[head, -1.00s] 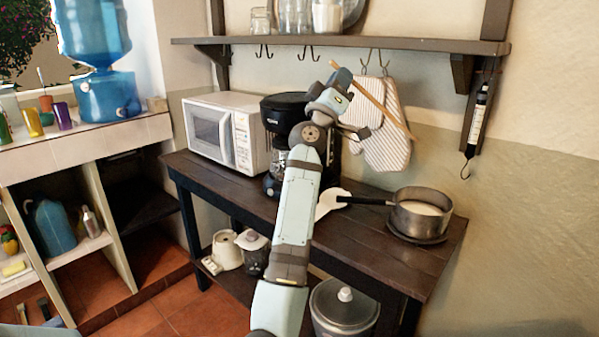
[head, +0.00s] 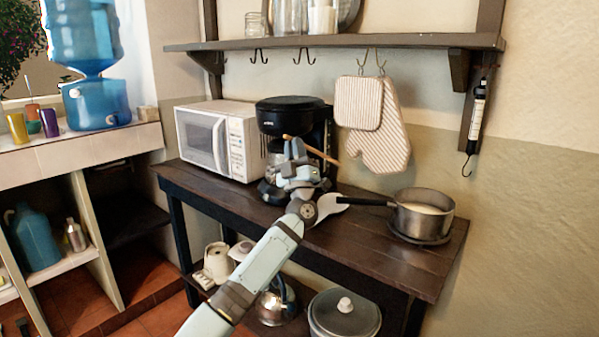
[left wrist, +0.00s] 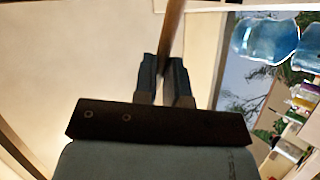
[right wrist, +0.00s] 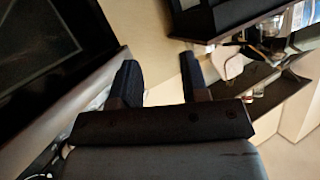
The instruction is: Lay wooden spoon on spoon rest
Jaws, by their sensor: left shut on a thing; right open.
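The wooden spoon (head: 324,154) is a thin brown stick held above the dark table, in front of the coffee maker. My left gripper (head: 294,150) is shut on it; the left wrist view shows the spoon (left wrist: 171,32) between the two fingers (left wrist: 163,78). The spoon tilts down to the right in the head view. The white spoon rest (head: 329,206) lies on the table below and right of the gripper, partly hidden by my left arm. My right gripper (right wrist: 158,76) is open and empty in the right wrist view, and out of the head view.
A black coffee maker (head: 292,112) stands close behind my left gripper, with a white microwave (head: 218,138) to its left. A saucepan (head: 424,216) sits right of the spoon rest, its handle reaching over towards the rest. Oven mitts (head: 384,145) hang from the shelf (head: 400,41).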

